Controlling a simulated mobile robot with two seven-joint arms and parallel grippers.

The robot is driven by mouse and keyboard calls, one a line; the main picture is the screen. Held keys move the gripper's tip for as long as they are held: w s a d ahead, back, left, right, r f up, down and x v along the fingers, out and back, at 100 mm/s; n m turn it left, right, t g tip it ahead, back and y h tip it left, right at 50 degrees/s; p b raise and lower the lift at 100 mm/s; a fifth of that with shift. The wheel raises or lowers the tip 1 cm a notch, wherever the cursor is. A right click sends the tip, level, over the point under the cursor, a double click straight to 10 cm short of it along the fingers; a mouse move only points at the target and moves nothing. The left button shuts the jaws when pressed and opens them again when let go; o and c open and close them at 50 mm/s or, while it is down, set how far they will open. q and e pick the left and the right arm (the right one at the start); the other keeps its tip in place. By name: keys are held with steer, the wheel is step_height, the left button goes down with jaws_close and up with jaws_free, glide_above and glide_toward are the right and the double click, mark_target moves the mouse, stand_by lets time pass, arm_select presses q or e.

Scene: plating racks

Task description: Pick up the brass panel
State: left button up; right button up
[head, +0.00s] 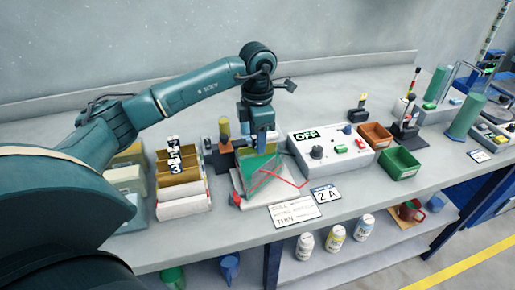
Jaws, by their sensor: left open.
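Brass-coloured panels (180,168) stand in a pale slotted holder (184,207) left of centre, with black number tags above them. I cannot tell which one is the brass panel of the task. My left gripper (262,147) is open and points down to the right of this holder. It is over a white tray (241,187) with a green surface (260,172) and red wire across it. Its fingertips are small, and I see nothing clearly between them. My right gripper is not in view.
A control box (318,155) with an OFF display stands right of my gripper. A brown bin (375,135) and a green bin (399,162) stand beyond it. Cards (294,215) lie at the front edge. Bottles (335,238) stand on the lower shelf. A wall closes the back.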

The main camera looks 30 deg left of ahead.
arm_select(q)
steer(key=shift+c, duration=0.4)
jaws_close()
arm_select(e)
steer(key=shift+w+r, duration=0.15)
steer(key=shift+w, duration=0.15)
arm_select(q)
steer(key=shift+r, duration=0.1)
steer(key=shift+r, duration=0.45)
step_height(320, 180, up, 6)
steer(key=shift+d+f+b, duration=0.1)
steer(key=shift+f+b, duration=0.15)
steer(key=shift+b, duration=0.25)
steer(key=s+d+b, duration=0.2)
steer(key=s+d, duration=0.7)
steer(key=d, duration=0.1)
steer(key=shift+s+d+r, duration=0.15)
steer(key=shift+d+r, duration=0.1)
steer(key=shift+d, duration=0.1)
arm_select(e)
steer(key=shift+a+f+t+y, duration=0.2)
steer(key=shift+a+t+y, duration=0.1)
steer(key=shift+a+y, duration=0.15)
